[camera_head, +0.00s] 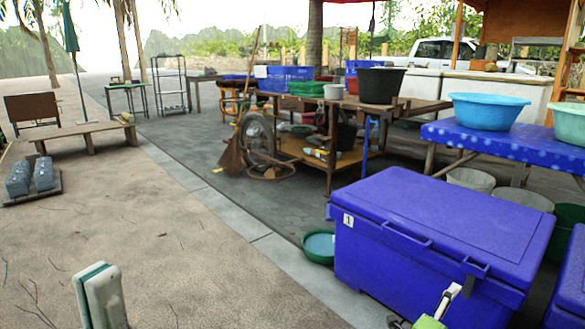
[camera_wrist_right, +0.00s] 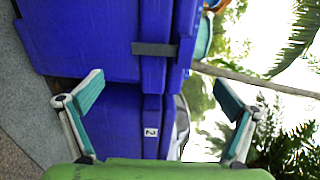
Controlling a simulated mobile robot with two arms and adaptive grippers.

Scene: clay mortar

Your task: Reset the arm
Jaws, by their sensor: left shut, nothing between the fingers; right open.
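My left gripper (camera_head: 97,271) shows at the bottom left of the head view, white with teal pads, its fingers together with nothing between them. It points up over the bare ground, apart from other things. My right gripper (camera_head: 440,305) shows only in part at the bottom edge of the head view, a white finger and green body in front of a blue cooler box. In the right wrist view my right gripper (camera_wrist_right: 160,82) is open and empty, its two teal-padded fingers spread wide. Blue boxes lie beyond the fingers.
The large blue cooler box (camera_head: 420,235) stands at the lower right, with a green basin (camera_head: 319,247) beside it. A wooden cart (camera_head: 320,150) and a blue-covered table (camera_head: 505,145) stand behind.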

